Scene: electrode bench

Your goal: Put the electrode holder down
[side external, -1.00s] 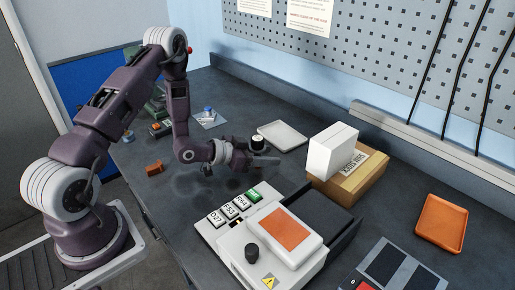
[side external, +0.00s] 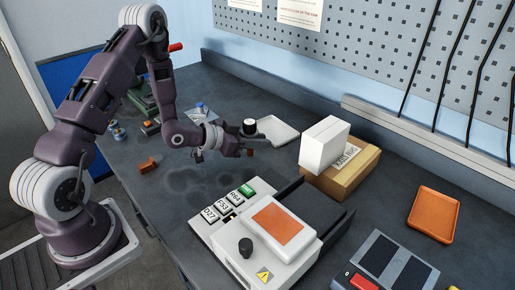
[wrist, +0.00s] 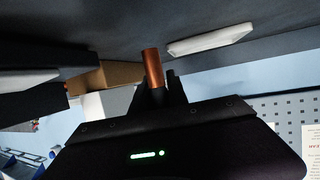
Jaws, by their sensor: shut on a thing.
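My gripper (side external: 247,152) is above the middle of the bench, reaching to the right. It is shut on a copper-coloured rod, which appears to be the electrode holder (wrist: 153,68); in the wrist view it stands out from between the dark fingers. In the side view only a small reddish-brown end of the electrode holder (side external: 250,153) shows at the fingertips. It looks clear of the bench, though its exact height is hard to tell. The part inside the fingers is hidden.
A white tray (side external: 284,139) lies just behind my gripper. A white box on a cardboard box (side external: 352,178) stands to the right. A machine with labelled buttons (side external: 226,240) is in front. A brown block (side external: 150,164) lies left. Bare bench (side external: 190,183) lies between.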

